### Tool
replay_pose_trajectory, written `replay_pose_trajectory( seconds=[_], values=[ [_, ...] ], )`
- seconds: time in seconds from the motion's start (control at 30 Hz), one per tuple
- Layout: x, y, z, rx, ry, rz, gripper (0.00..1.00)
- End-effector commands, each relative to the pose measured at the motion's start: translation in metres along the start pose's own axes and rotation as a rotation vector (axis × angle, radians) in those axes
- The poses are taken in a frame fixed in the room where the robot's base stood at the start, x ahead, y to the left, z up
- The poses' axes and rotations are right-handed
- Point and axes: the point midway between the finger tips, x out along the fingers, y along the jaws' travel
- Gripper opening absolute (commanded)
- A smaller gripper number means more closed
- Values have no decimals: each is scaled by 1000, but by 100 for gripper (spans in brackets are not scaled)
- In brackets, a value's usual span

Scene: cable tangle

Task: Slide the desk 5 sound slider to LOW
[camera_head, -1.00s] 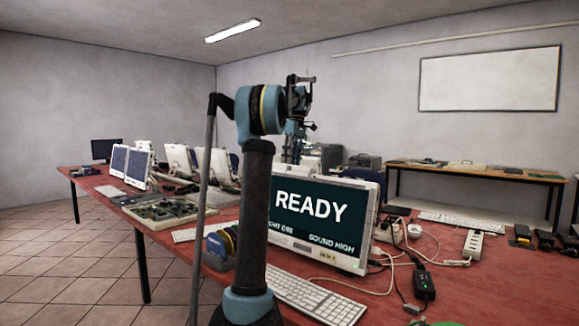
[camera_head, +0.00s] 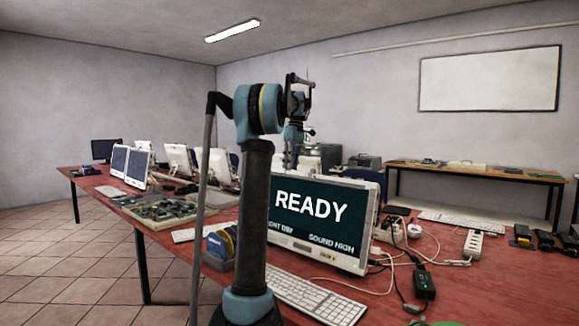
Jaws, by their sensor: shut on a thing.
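A white desk monitor (camera_head: 368,228) stands right of my arm, its screen reading READY in large letters. The lower screen text reads SOUND HIGH on the right; the light text on the left is partly hidden by my arm. A small yellow mark (camera_head: 328,259) shows on the lower bezel. I cannot make out a sound slider or a desk number. My gripper (camera_head: 290,160) hangs down from the wrist, at the monitor's upper left edge in the picture. It is small and its tips are hard to see. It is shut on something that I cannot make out.
A white keyboard (camera_head: 305,296) lies before the monitor. Cables, a black adapter (camera_head: 424,284) and a power strip (camera_head: 473,244) lie to its right. More monitors (camera_head: 130,164) stand at the left on the red table (camera_head: 480,300). A side bench (camera_head: 480,176) stands at the back.

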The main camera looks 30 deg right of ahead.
Motion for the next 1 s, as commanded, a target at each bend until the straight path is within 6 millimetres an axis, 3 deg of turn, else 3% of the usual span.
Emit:
replay_pose_trajectory(
  seconds=[0.27,0.57,0.6,0.67,1.0],
  values=[
    [0,0,-39,-2,0,1,0],
    [0,0,-42,0,0,0,0],
    [0,0,-41,0,0,0,26],
    [0,0,-41,0,0,0,38],
    [-1,0,-41,0,0,0,38]
  ],
)
